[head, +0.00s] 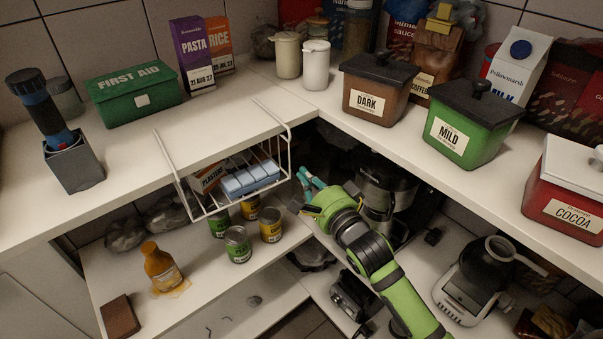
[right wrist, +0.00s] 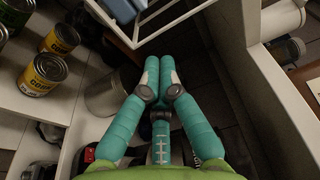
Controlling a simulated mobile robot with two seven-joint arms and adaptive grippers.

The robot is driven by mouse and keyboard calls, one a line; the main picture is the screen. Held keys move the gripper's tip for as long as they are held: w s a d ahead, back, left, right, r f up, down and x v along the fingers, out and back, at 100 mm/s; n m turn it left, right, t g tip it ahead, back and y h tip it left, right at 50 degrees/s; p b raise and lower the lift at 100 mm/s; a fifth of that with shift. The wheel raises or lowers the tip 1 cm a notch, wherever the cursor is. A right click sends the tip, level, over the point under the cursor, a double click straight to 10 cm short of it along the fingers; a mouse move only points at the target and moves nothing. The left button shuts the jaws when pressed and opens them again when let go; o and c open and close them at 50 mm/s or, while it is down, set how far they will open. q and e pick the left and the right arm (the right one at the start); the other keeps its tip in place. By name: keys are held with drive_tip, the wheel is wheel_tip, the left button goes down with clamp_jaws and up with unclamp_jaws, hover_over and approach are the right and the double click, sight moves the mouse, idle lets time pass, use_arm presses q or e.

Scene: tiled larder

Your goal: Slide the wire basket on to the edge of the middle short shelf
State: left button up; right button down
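The white wire basket (head: 202,213) hangs at the front edge of the left shelf board (head: 215,123). Its two top wires lie over the board, and its tray hangs below. It holds a pale blue item (head: 250,179) and a small labelled box (head: 209,178). My right gripper (head: 307,182) is just right of the basket, apart from it as far as I can tell. In the right wrist view its teal fingers (right wrist: 159,66) are together with nothing seen between them, and the basket wire (right wrist: 137,42) shows beyond the tips. My left gripper is not in view.
Several cans (head: 237,244) and an orange bottle (head: 162,267) stand on the shelf below. A green first aid box (head: 132,93) and a torch in a grey holder (head: 74,163) stand on the basket's board.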

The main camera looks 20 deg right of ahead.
drive_tip(key=shift+w+a, duration=0.35)
drive_tip(key=shift+a, duration=0.2)
drive_tip(key=shift+w+a+p, duration=0.4)
drive_tip(key=shift+w+a, duration=0.2)
drive_tip(key=shift+a, duration=0.25)
drive_tip(key=shift+d, duration=0.1)
